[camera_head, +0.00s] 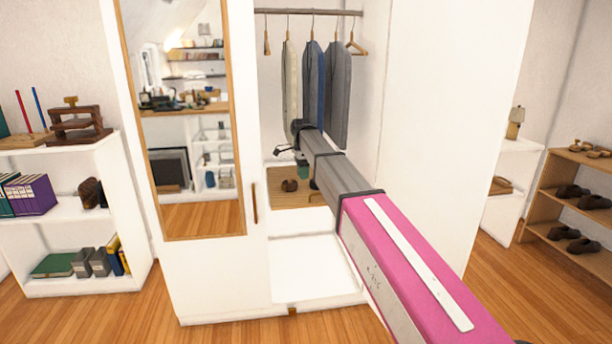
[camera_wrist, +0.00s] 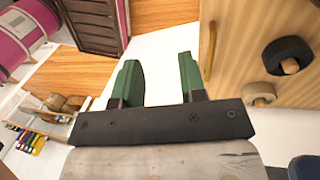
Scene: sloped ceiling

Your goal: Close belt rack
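The belt rack (camera_head: 283,203) is a pale wooden pull-out tray low inside the open wardrobe, under the hanging clothes. In the wrist view the rack (camera_wrist: 240,62) fills the upper right, with rolled dark belts (camera_wrist: 288,57) on it and a gold-brown handle (camera_wrist: 209,50) along its near edge. My gripper (camera_wrist: 160,72) has two green fingers spread apart with nothing between them. The right finger is close beside the handle; I cannot tell whether they touch. In the head view my gripper (camera_head: 303,170) is over the rack, partly hidden by my arm.
A mirrored wardrobe door (camera_head: 190,130) stands to the left of the opening. Coats (camera_head: 315,90) hang above the rack. A white lower panel (camera_head: 312,268) lies below it. A white bookshelf (camera_head: 70,215) is at left and a wooden shoe rack (camera_head: 575,205) at right.

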